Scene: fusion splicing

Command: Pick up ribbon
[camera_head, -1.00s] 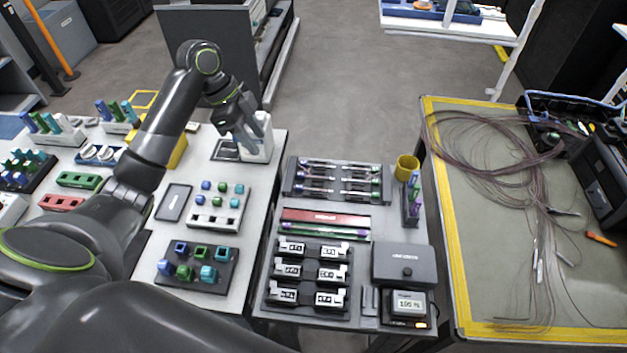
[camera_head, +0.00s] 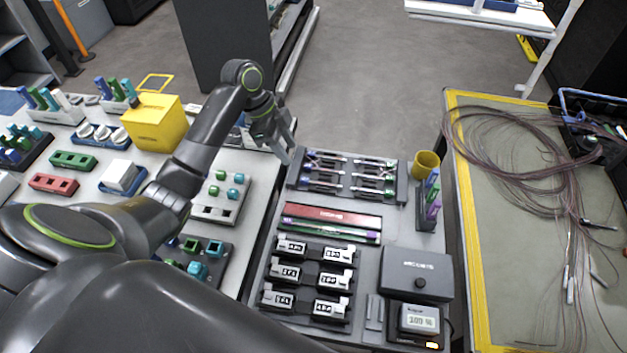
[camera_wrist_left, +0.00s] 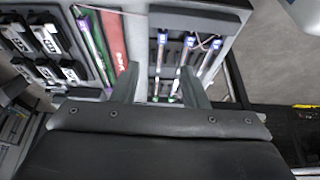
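Several thin ribbon pieces with coloured ends (camera_head: 373,178) lie in two columns in a dark grey tray (camera_head: 346,198) at the back of the middle table. I cannot tell which one the task means. My left gripper (camera_head: 284,150) is just above and beside the tray's far left corner. In the left wrist view my left gripper (camera_wrist_left: 162,90) is open, with nothing seen between its fingers. Beyond its fingertips are several ribbon pieces (camera_wrist_left: 187,52) with blue-purple and green ends in the tray (camera_wrist_left: 228,18). My right gripper is not in view.
Red and green-purple bars (camera_head: 330,217) and a rack of white-labelled blocks (camera_head: 308,260) sit in front of the tray. A yellow cup (camera_head: 425,163) and a tube stand (camera_head: 427,215) are at its right. Loose fibres (camera_head: 520,180) cover the right table.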

